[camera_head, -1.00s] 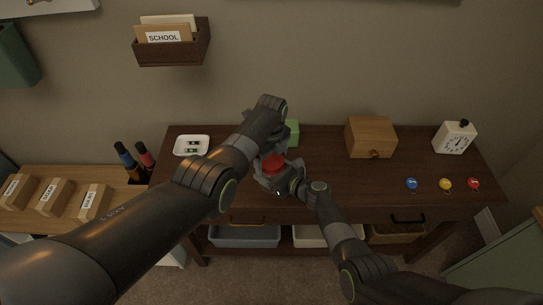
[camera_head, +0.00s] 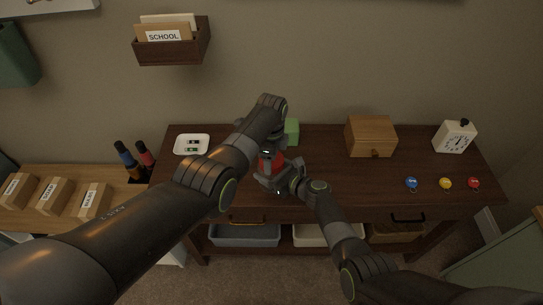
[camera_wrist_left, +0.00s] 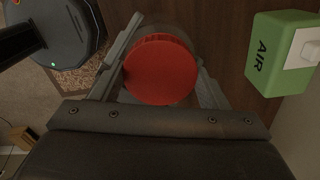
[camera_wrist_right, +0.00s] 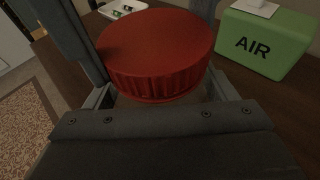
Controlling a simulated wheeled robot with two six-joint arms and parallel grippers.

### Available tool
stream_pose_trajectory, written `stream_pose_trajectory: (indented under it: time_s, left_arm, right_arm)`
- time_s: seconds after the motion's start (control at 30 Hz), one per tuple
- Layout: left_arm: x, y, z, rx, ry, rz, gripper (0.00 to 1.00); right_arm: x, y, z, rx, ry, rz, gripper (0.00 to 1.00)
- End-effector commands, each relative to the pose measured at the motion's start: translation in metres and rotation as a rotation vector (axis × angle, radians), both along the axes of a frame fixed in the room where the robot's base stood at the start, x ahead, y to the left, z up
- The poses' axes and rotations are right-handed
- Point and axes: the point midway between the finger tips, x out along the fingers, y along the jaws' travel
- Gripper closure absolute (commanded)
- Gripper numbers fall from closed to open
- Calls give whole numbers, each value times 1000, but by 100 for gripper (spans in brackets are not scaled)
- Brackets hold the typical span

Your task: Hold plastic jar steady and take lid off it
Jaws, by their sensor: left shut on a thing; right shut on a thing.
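The plastic jar's red ribbed lid (camera_head: 277,162) shows between my two grippers near the middle of the table. It also shows in the left wrist view (camera_wrist_left: 160,70) and the right wrist view (camera_wrist_right: 155,50). The lid sits on the jar, whose clear body is mostly hidden under it. My left gripper (camera_head: 267,155) reaches down from above, shut on the lid with a finger on either side. My right gripper (camera_head: 268,178) comes from the front right, shut on the jar's body below the lid. Whether the lid has turned cannot be told.
A green AIR box (camera_wrist_right: 265,43) stands close behind the jar. Blue, yellow and red small items lie at the front right of the dark table (camera_head: 350,185).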

Motion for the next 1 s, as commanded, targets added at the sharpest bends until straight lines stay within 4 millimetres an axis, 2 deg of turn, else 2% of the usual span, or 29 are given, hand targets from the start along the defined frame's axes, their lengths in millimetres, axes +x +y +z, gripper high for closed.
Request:
stream_pose_trajectory:
  time_s: [0.57, 1.0]
  left_arm:
    - [0, 0, 0, 0, 0, -3, 59]
    - [0, 0, 15, 0, -1, -4, 59]
  right_arm:
    - [0, 0, -1, 0, 1, 0, 85]
    - [0, 0, -1, 0, 1, 0, 85]
